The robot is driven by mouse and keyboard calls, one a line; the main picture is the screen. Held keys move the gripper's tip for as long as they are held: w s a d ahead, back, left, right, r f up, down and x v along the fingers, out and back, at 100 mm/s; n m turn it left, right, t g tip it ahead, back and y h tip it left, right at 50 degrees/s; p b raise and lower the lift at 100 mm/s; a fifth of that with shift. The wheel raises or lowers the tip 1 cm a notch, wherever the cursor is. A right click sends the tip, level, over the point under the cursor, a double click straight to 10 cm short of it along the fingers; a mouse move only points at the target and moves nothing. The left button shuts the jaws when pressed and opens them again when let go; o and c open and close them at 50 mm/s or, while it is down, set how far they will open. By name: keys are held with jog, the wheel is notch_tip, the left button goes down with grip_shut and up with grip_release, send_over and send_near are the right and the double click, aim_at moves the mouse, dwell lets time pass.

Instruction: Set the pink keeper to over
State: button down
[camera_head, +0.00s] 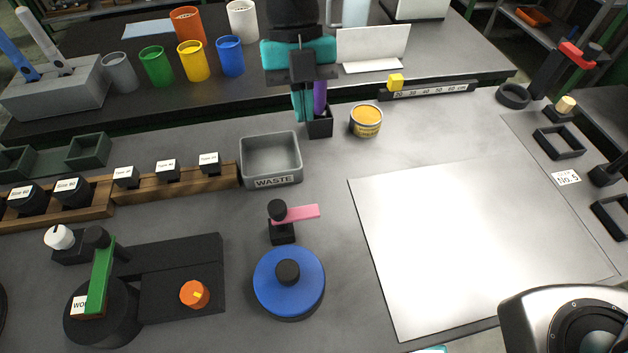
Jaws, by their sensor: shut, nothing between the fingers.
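The pink keeper (298,213) is a flat bar turning on a small black post (282,232) with a round black knob. The bar points right, and its free end lies clear of the blue disc. The blue disc (268,288) has a black knob (288,272) in its middle and sits just in front of the post. My gripper (302,112), black and teal, appears to hang pointing down at the top middle, far behind the keeper. Its fingers look shut and empty, close to a black holder with a purple-handled thing.
A grey WASTE bin (271,158) stands behind the keeper. A green keeper (101,278) lies over a dark round pot at the left, beside an orange knob (194,294). A yellow tin (366,121) stands behind. A bare pale sheet (470,240) lies at the right.

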aim_at(295, 214)
jog(key=p+x, duration=0.1)
jog(key=x, duration=0.9)
jog(key=s, duration=0.2)
jog(key=shift+s+d+r+p, duration=0.15)
jog(key=shift+s+d+p, duration=0.15)
jog(key=shift+d+p, duration=0.1)
jog(key=shift+s+d, duration=0.1)
jog(key=shift+s, duration=0.5)
jog(key=shift+s, duration=0.1)
